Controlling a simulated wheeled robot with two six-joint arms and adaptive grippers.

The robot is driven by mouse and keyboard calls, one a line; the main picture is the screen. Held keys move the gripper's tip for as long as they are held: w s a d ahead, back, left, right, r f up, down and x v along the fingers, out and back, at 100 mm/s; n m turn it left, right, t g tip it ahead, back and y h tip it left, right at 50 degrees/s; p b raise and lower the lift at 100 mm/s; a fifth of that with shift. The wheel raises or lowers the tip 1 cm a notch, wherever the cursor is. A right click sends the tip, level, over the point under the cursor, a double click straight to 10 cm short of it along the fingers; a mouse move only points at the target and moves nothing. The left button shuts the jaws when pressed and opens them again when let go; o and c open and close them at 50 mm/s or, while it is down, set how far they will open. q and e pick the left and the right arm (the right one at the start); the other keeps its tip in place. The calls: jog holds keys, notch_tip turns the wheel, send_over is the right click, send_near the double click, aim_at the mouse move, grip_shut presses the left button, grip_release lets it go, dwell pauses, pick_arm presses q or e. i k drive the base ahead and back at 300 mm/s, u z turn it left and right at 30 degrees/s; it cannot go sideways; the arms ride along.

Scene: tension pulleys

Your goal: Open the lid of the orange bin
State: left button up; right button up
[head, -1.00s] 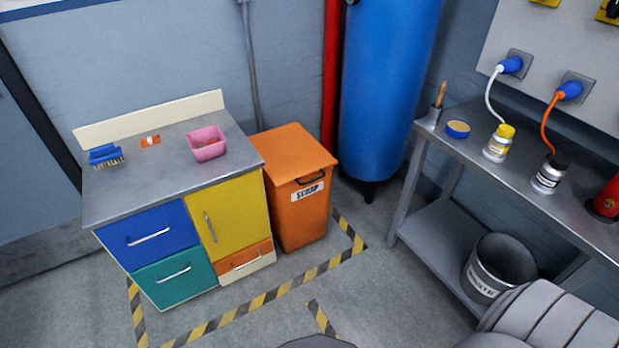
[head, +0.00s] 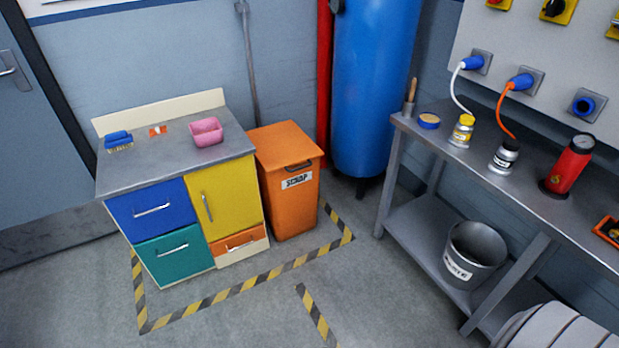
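The orange bin (head: 291,205) stands on the floor in the middle of the head view, right of a small cabinet. Its front has a white label reading SCRAP. Its orange lid (head: 287,143) is shut, with a dark handle (head: 298,168) at the front edge. Neither of my grippers shows in the head view. A grey ribbed part of mine is at the bottom right corner.
The cabinet (head: 165,178) has coloured drawers and a yellow door, with a brush (head: 118,140) and pink tub (head: 206,132) on top. A blue tank (head: 369,90) stands behind the bin. A metal bench (head: 470,175) is at right, a bucket (head: 474,252) on its lower shelf. Floor in front is clear.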

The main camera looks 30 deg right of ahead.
aim_at(280, 146)
jog(key=z, duration=0.7)
jog(key=i, duration=0.55)
jog(key=z, duration=1.1)
jog(key=i, duration=2)
jog(key=u, duration=1.4)
jog(key=i, duration=0.4)
jog(key=u, duration=0.4)
